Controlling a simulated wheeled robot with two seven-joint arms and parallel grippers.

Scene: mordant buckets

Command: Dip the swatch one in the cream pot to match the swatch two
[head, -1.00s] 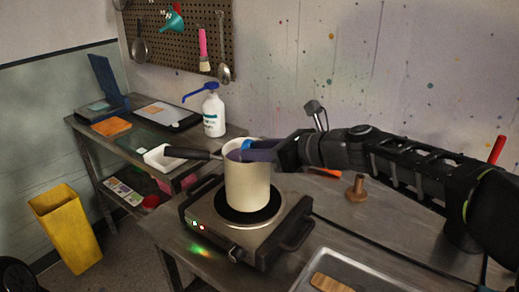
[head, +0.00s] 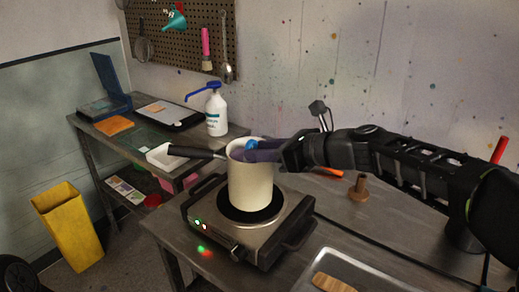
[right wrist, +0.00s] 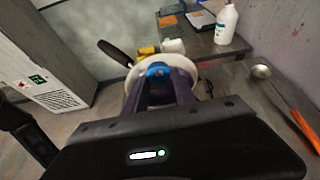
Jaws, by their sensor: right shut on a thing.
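The cream pot (head: 250,187) stands upright on a hotplate (head: 246,221), its black handle pointing left. It also shows in the right wrist view (right wrist: 208,72), behind the fingers. My right gripper (head: 247,150) reaches in from the right, its purple fingers at the pot's mouth. It is shut on a small blue thing (right wrist: 158,69), probably swatch one, mostly hidden by the fingers and rim. I cannot tell how deep it sits or see the pot's contents. I cannot make out for sure which thing is swatch two. My left gripper is not in view.
A metal tray with a tan piece (head: 332,284) lies at the front right. A brown spool (head: 358,188) stands behind it. A yellow bin (head: 69,227) stands on the floor.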

